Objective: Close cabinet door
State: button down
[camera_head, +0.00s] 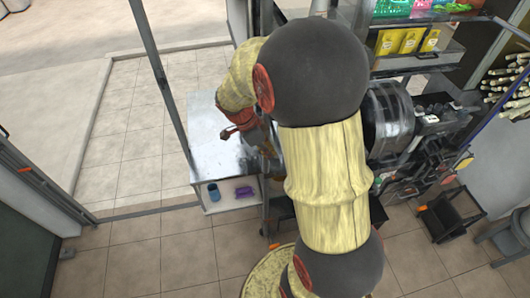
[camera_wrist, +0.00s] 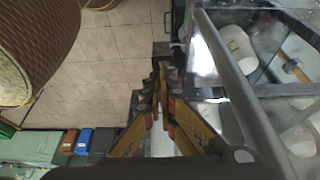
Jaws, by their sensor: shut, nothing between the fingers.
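A white cabinet (camera_head: 201,128) with a pale top stands left of centre in the head view. Its front is open near the floor, and a blue cup (camera_head: 213,192) and a purple item (camera_head: 243,192) show inside. I cannot make out the cabinet door for sure; my arm covers the area to the right of the cabinet. My gripper (camera_wrist: 163,68) is shut and empty in the wrist view, its fingertips together. In the head view my wrist is above the cabinet top. Whether the fingers touch anything is unclear.
A metal drum (camera_head: 388,118) and shelves with yellow packets (camera_head: 405,41) stand to the right. A black stool-like frame (camera_head: 451,214) is on the floor. Tiled floor (camera_head: 130,125) is clear at the left. A glass-sided case (camera_wrist: 262,85) is right of the fingers.

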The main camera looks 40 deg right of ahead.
jog(key=s+d+n+t, duration=0.2)
jog(key=s+d+n, duration=0.25)
jog(key=d, duration=0.95)
jog(key=s+d+n+t, duration=0.1)
jog(key=s+d+n, duration=0.35)
jog(key=d, duration=0.95)
jog(key=w+d+n+t+p, duration=0.1)
jog(key=w+d+n, duration=0.1)
jog(key=w+d, duration=0.3)
jog(key=w+d+n+p, duration=0.2)
jog(key=w+d, duration=0.3)
jog(key=d, duration=0.6)
jog(key=w+d+n+t+p, duration=0.1)
jog(key=w+d+n, duration=0.1)
jog(key=w+d, duration=0.4)
jog(key=d, duration=0.3)
jog(key=shift+t+y, duration=0.3)
jog(key=shift+d+r, duration=0.2)
jog(key=shift+r, duration=0.15)
jog(key=shift+a+f, duration=0.1)
